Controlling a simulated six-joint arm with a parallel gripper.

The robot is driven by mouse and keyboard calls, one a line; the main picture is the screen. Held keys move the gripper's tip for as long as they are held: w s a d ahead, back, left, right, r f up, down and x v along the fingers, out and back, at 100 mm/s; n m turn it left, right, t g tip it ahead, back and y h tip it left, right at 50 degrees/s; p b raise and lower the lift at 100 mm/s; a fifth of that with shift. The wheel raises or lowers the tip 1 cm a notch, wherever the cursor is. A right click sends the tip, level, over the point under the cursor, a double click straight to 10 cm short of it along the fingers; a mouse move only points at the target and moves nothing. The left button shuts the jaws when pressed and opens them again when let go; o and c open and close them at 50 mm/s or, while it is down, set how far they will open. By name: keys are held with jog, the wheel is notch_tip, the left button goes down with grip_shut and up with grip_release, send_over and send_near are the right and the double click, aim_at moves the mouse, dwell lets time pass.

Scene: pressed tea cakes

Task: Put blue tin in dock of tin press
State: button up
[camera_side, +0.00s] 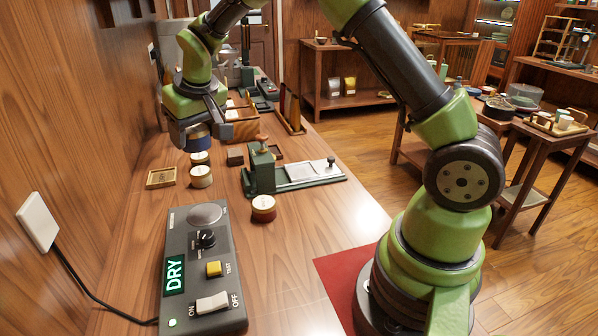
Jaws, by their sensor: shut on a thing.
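My gripper (190,128) is at the upper left of the view, over the table. It is shut on the blue tin (199,141), a dark blue round tin that shows just below the jaws. The jaws hide part of it. I cannot tell whether the tin is clear of the table. A dark green device that looks like the tin press (262,172) stands to the right and nearer the camera. It has an upright block with an orange-brown knob and a long base with a pale plate (312,173). I cannot make out its dock for certain.
A small wooden tray (161,182) lies left. A grey control box (202,265) reading DRY fills the front. Wooden racks (290,110) stand farther back.

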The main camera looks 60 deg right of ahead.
jog(key=s+d+m, duration=0.2)
jog(key=s+d, duration=0.1)
jog(key=d, duration=1.1)
jog(key=m+h, duration=0.2)
send_over(299, 169)
jog(key=s, duration=0.1)
jog(key=shift+g+y, duration=0.3)
jog(key=f, duration=1.1)
jog(key=shift+s+a+f, duration=0.1)
jog(key=shift+a+f, duration=0.25)
jog(key=shift+f, duration=2.35)
jog(key=shift+f, duration=0.15)
jog(key=o, duration=1)
